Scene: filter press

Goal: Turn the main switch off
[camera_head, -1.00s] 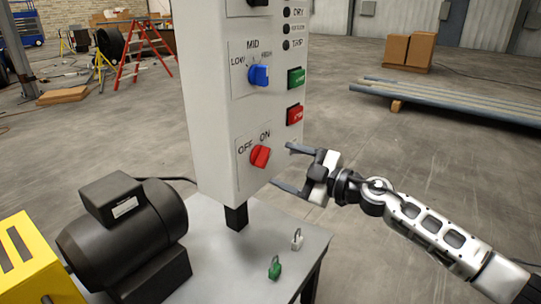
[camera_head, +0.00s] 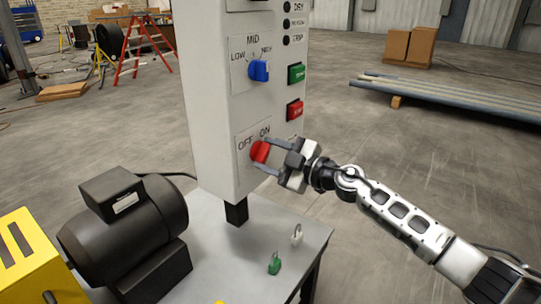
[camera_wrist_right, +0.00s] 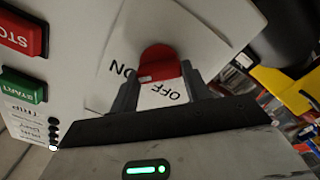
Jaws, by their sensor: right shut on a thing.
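The main switch is a red rotary knob (camera_head: 260,151) low on the front of the grey control panel (camera_head: 215,125). The labels OFF and ON are printed above it. My right gripper (camera_head: 266,155) reaches in from the right with one finger on each side of the knob, shut on it. In the right wrist view the red knob (camera_wrist_right: 158,62) sits between the two fingertips (camera_wrist_right: 158,92), with OFF and ON readable beside it. The knob's exact pointing is partly hidden by the fingers. My left gripper is not in view.
Above the knob are a blue selector (camera_head: 259,70), a green button (camera_head: 296,73) and a red stop button (camera_head: 294,108). A black motor (camera_head: 120,225) and two padlocks, green (camera_head: 274,265) and white (camera_head: 296,236), are on the table (camera_head: 225,270) below.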

